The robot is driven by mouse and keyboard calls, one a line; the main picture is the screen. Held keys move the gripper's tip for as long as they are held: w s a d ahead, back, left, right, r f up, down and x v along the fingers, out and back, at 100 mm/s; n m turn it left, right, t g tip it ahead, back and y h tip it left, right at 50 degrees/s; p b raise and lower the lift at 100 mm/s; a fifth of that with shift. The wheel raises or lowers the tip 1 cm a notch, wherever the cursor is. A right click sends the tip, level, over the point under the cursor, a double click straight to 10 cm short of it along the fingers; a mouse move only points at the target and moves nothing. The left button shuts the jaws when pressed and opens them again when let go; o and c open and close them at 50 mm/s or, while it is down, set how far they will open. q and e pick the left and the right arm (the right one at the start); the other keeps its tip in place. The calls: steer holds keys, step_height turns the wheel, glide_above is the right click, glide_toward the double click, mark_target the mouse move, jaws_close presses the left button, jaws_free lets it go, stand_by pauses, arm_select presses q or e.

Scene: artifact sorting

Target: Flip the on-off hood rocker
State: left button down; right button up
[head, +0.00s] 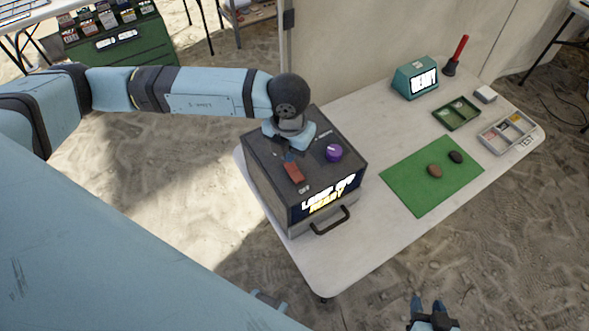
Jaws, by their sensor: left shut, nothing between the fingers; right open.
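The dark grey hood box (262,178) stands on the white table, with a red rocker (294,174) on its top. A small label by the rocker's near end seems to read OFF. The box's front display (328,196) reads what looks like LAMP OFF and READY. My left gripper (288,157) is shut and empty, pointing down at the rocker's far end. I cannot tell whether its tips touch the rocker; the wrist partly hides the box top there. My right gripper (432,308) is open and empty at the bottom edge, off the table.
A purple knob (333,153) sits on the box top, right of the rocker, and a handle (331,221) is on its front. The table (368,235) also holds a green mat (408,190) with two stones, trays (507,133), a teal display (415,79) and a red-handled brush (457,53).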

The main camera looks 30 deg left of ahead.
arm_select(q)
steer(key=shift+f+b, duration=1.25)
steer(key=shift+f, duration=0.2)
stand_by(0.7)
steer(key=shift+r, duration=0.1)
steer(key=shift+r+p, duration=1.75)
steer(key=shift+r, duration=1.7)
